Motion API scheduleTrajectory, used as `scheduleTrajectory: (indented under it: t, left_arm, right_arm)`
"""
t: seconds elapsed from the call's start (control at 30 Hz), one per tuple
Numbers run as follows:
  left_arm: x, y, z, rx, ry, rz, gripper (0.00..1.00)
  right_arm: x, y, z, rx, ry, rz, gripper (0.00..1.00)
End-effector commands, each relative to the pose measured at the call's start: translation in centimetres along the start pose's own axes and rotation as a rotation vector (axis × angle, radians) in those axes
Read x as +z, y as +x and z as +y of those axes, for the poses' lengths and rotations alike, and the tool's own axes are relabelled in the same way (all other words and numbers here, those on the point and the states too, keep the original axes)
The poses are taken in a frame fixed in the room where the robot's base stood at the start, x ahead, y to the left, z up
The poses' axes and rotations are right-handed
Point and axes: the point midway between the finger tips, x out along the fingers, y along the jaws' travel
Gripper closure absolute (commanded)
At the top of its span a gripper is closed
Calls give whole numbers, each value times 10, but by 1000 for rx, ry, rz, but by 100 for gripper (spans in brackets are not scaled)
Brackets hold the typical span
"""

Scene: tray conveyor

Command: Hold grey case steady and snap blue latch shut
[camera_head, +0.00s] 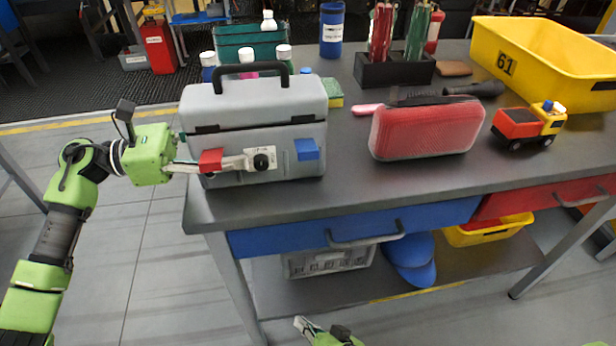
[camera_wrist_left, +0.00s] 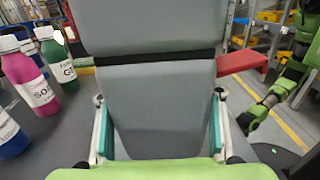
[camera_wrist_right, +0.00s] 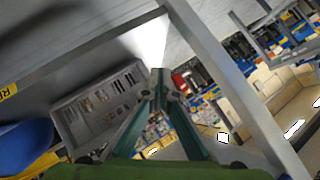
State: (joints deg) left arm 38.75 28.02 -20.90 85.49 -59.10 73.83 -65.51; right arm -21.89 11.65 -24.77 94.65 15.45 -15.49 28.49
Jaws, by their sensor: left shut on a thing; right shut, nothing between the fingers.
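The grey case (camera_head: 255,98) stands on the near left of the workbench, lid down, black handle on top. Its blue latch (camera_head: 307,149) is on the front face at right, tilted, just below the lid seam; I cannot tell how far it stands out. A red latch (camera_head: 211,160) is at the front left. My left gripper (camera_head: 190,166) is shut on the case's left end; in the left wrist view its fingers (camera_wrist_left: 160,115) press both sides of the grey body (camera_wrist_left: 155,110). My right gripper (camera_head: 303,324) is low, in front of the bench; its fingertips (camera_wrist_right: 158,92) meet, empty.
Several bottles (camera_head: 247,65) stand behind the case. A red pouch (camera_head: 427,130), a toy truck (camera_head: 530,124) and a yellow bin (camera_head: 500,70) are to the right. The bench's front edge and blue drawer (camera_head: 290,239) lie above my right gripper.

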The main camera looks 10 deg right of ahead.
Motion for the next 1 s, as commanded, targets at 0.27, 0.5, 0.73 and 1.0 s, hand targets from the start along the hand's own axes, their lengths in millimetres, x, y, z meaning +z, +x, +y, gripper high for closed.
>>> scheduleTrajectory:
  t: [0.27, 0.5, 0.73, 1.0]
  left_arm:
    - [-1, 0, 0, -1, -2, 0, 86]
    - [-1, 0, 0, -1, -2, 0, 86]
    - [-1, 0, 0, -2, -2, 0, 86]
    - [-1, 0, 0, -2, -2, 0, 86]
  right_arm:
    - [-79, -53, -158, -523, 527, 218, 100]
    - [-133, -142, -230, -958, 1065, 238, 100]
    - [-171, -222, -234, -1305, 1586, 182, 100]
    - [-188, -265, -209, -1511, 1948, 139, 100]
